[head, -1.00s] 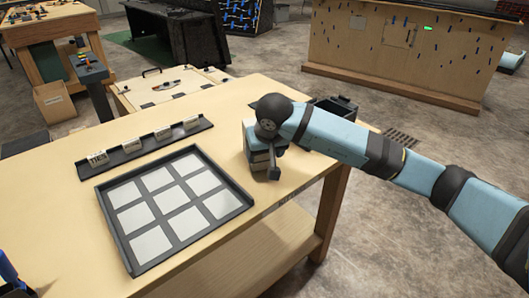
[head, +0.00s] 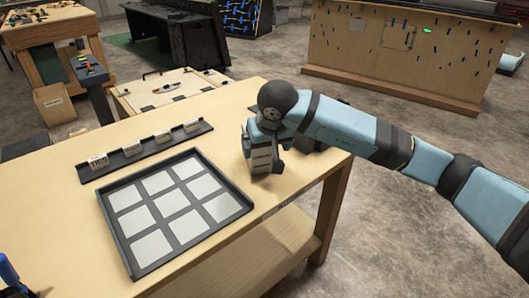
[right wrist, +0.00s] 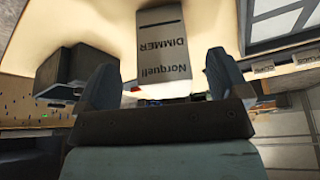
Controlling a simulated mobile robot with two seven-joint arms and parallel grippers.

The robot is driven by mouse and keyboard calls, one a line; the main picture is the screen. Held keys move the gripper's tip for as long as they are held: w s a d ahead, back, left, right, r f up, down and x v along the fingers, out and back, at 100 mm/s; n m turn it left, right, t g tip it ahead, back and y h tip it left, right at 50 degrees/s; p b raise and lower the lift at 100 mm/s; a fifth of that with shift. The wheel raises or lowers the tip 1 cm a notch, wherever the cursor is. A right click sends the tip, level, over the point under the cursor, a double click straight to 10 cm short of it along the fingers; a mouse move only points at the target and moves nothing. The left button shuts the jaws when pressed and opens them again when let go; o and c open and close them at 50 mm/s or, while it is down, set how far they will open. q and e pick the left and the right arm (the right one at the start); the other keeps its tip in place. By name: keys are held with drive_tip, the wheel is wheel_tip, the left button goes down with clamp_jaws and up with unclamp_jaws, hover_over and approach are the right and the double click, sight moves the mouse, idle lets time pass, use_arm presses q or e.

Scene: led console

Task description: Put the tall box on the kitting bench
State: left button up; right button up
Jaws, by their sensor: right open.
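A grey box (right wrist: 165,45) printed "Norquell DIMMER" shows upside down in the right wrist view, between and beyond the fingertips. My right gripper (right wrist: 160,68) is open, one finger on each side of the box, with gaps visible beside it. In the head view the right gripper (head: 263,160) is low over the right end of the wooden bench (head: 222,112). There the hand and wrist largely hide the box. I cannot tell whether the fingers touch it. My left gripper is not in view.
A black tray (head: 249,208) with white squares lies left of the gripper. A black rail (head: 128,154) with several white labelled blocks lies behind it. A dark bin (right wrist: 68,72) stands beside the box. A blue-topped object (head: 8,270) is at the bench's lower left.

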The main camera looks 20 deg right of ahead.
drive_tip(key=v, duration=0.7)
drive_tip(key=shift+r, duration=0.2)
drive_tip(key=shift+s, duration=0.1)
